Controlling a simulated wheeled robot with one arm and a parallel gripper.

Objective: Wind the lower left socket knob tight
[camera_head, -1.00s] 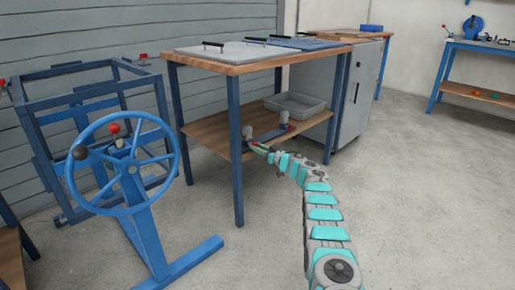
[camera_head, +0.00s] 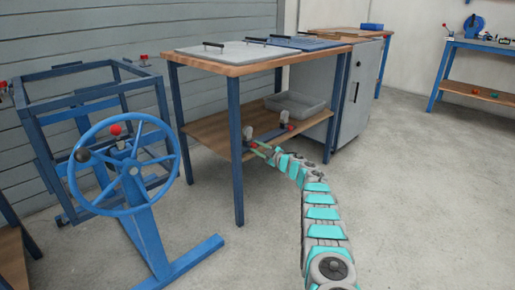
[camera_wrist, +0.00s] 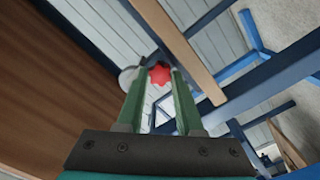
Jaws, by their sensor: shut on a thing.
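A red lobed knob (camera_wrist: 160,75) sits between the tips of my two green fingers in the wrist view, beside a pale round socket part (camera_wrist: 130,75). My gripper (camera_wrist: 158,72) is shut on this knob. In the head view my gripper (camera_head: 262,151) reaches to the front edge of the workbench's lower shelf. The red knob shows there as a small spot (camera_head: 254,144), by the left grey socket (camera_head: 248,133). A second grey socket (camera_head: 284,116) stands to its right on the same blue bracket. The fingers partly hide the knob, and its tightness cannot be told.
The lower wooden shelf (camera_head: 208,130) also bears a grey tray (camera_head: 295,106). A blue bench leg (camera_head: 236,165) stands just left of my gripper. A blue handwheel (camera_head: 75,185) and frame stand further left. The floor at right is clear.

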